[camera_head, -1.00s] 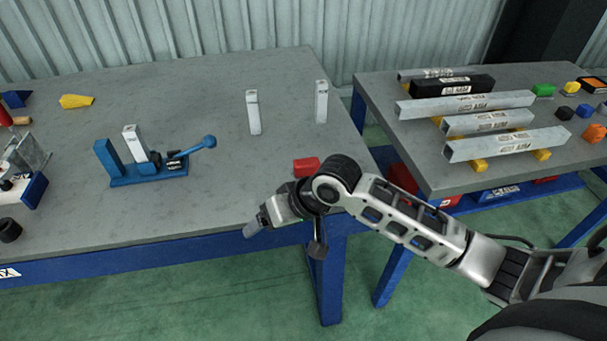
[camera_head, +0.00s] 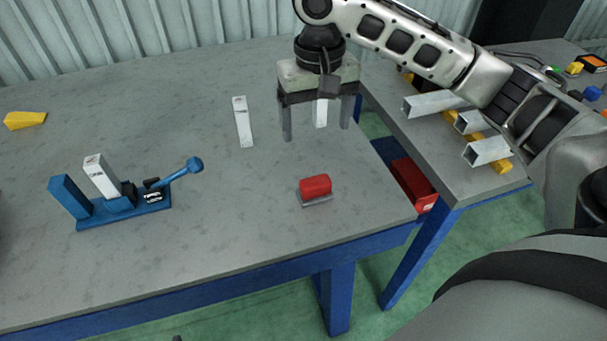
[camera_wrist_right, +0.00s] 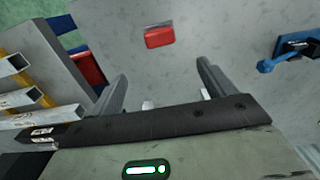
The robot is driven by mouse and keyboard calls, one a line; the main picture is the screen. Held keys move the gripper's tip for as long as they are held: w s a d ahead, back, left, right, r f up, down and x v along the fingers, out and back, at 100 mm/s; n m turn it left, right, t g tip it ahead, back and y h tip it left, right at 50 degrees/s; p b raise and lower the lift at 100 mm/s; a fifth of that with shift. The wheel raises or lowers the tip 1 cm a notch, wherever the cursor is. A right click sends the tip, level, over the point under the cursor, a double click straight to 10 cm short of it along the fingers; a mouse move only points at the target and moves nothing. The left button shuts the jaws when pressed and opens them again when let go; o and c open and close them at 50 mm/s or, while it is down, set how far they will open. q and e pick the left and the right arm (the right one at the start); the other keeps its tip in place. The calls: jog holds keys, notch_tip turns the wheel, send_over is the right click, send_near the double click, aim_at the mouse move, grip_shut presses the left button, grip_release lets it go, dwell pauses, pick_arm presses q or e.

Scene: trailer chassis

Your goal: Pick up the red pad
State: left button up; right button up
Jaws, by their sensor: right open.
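The red pad (camera_head: 315,184) is a small red block on a thin grey base, lying on the grey table near its right front corner. It also shows in the right wrist view (camera_wrist_right: 159,37), beyond the fingertips and roughly between their lines. My right gripper (camera_head: 316,128) is open and empty. It points down above the table, behind the pad in the head view, with its fingers apart and not touching the pad. In the right wrist view both fingers (camera_wrist_right: 163,80) are spread. My left gripper is not in view.
A blue toggle clamp (camera_head: 125,205) holding a white bar sits to the left. A yellow piece (camera_head: 25,120) lies farther left. The table around the pad is clear.

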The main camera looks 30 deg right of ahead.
send_over(316, 181)
notch_tip(316, 181, down, 8)
jog(key=shift+f+b, duration=0.25)
jog(key=shift+b, duration=0.15)
jog(key=shift+f, duration=3.2)
jog(key=c, duration=1.1)
